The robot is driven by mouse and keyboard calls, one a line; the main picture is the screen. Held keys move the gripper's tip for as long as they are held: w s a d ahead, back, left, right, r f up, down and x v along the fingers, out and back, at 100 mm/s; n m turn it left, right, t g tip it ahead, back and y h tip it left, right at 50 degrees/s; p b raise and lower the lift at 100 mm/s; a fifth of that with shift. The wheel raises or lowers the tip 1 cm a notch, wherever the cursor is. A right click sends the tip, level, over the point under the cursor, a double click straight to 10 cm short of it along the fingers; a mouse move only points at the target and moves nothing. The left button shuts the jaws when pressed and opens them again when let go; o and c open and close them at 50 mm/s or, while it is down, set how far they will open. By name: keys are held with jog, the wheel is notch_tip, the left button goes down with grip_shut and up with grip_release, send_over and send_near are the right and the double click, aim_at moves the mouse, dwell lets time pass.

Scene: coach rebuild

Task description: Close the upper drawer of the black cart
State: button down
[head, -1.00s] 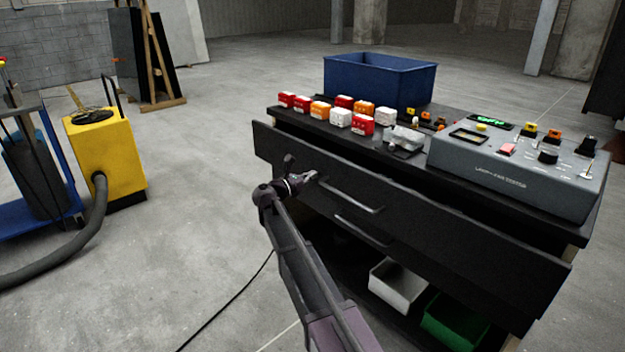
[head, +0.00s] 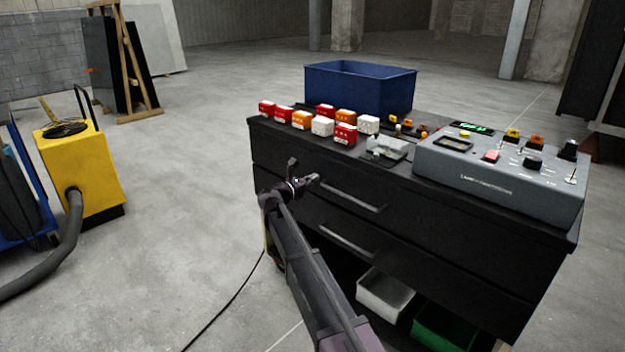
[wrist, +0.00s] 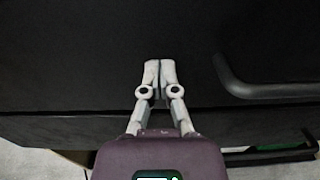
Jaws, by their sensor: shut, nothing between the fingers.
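The black cart (head: 405,176) stands at the centre right of the head view. Its upper drawer (head: 455,228) looks pushed in, with its front roughly flush under the cart top. The bar handle (head: 350,194) of that drawer also shows at the right in the wrist view (wrist: 262,91). My gripper (head: 314,180) is shut and empty, with its fingertips at the drawer front, left of the handle. In the wrist view its closed fingertips (wrist: 160,64) are against or very near the black front; contact cannot be told for certain.
White (head: 384,295) and green (head: 445,328) bins sit on the lower shelf. A yellow machine (head: 82,172) stands left; floor between is mostly clear.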

jog(key=shift+w+d+r, duration=0.1)
jog(key=shift+w+d, duration=0.1)
jog(key=shift+w, duration=0.3)
jog(key=shift+a, duration=0.1)
jog(key=v, duration=1.5)
jog(key=shift+s, duration=0.15)
